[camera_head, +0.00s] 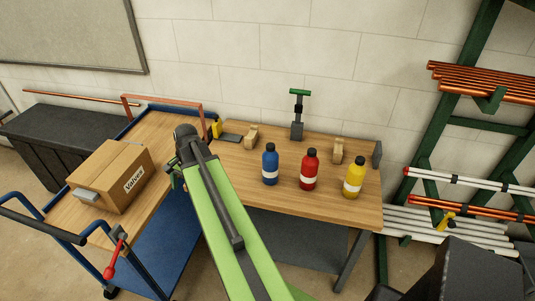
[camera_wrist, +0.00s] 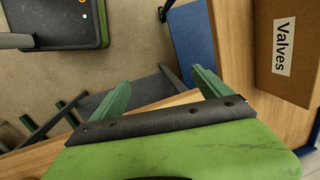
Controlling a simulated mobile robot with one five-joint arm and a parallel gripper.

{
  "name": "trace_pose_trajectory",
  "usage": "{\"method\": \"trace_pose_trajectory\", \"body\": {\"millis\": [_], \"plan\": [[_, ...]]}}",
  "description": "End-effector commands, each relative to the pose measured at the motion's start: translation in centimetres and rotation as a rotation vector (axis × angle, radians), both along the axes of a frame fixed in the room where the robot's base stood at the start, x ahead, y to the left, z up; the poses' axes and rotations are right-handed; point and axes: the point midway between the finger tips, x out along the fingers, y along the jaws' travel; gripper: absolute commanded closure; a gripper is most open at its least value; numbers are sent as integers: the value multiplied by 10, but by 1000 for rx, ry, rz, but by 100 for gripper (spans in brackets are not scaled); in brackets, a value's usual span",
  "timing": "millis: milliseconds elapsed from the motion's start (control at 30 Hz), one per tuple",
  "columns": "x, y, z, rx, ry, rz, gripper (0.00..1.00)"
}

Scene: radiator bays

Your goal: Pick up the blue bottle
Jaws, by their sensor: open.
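The blue bottle (camera_head: 270,167) stands upright on the wooden workbench (camera_head: 235,152), with a dark cap and a white label band. It is the leftmost of three bottles. My green arm rises from the bottom of the head view, ending left of the blue bottle and apart from it. My gripper (camera_wrist: 162,92) shows in the wrist view with its two green fingers spread apart and nothing between them. In the head view the gripper is mostly hidden behind the wrist. The blue bottle is not seen in the wrist view.
A red bottle (camera_head: 309,172) and a yellow bottle (camera_head: 353,179) stand right of the blue one. Wooden blocks and a green-topped tool (camera_head: 298,112) stand behind. A blue cart (camera_head: 150,262) with a cardboard Valves box (camera_head: 112,175) is left. A pipe rack (camera_head: 455,130) is right.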

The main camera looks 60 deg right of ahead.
Motion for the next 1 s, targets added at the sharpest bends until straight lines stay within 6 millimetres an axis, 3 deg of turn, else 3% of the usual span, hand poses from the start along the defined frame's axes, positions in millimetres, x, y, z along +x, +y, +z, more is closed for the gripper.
{"method": "trace_pose_trajectory", "body": {"millis": [33, 200, 300, 400, 500, 600, 767, 1000], "plan": [[-14, -53, 34, 34, -5, -213, 12], [-90, -197, 88, 173, -28, -917, 12], [-142, -259, 112, 254, -44, -1251, 12], [-183, -299, 127, 318, -57, -1487, 12], [-208, -319, 133, 357, -65, -1620, 12], [-217, -326, 134, 373, -68, -1668, 12], [-216, -326, 126, 373, -68, -1670, 12], [-201, -324, 83, 372, -67, -1667, 12]]}}
